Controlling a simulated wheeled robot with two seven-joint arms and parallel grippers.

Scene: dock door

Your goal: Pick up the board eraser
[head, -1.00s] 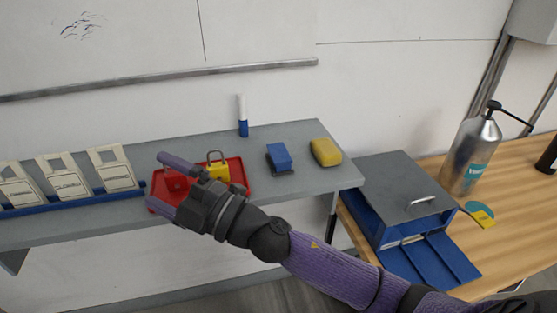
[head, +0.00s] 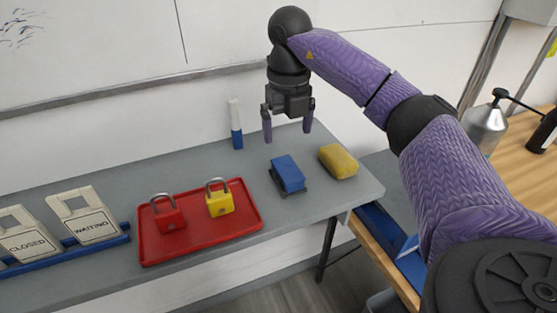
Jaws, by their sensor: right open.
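The board eraser (head: 288,173), a blue block with a dark underside, lies on the grey shelf (head: 187,174), between the red tray and a yellow sponge. My right gripper (head: 288,132) points down above and behind the eraser in the head view, its two fingers spread and nothing between them. It is apart from the eraser. My left gripper is not in view.
A red tray (head: 150,247) holds a red padlock (head: 169,215) and a yellow padlock (head: 220,202). The yellow sponge (head: 338,161) lies right of the eraser. A marker (head: 236,125) stands near the wall. Signs (head: 88,218) stand at left. A metal bottle (head: 485,126) is at right.

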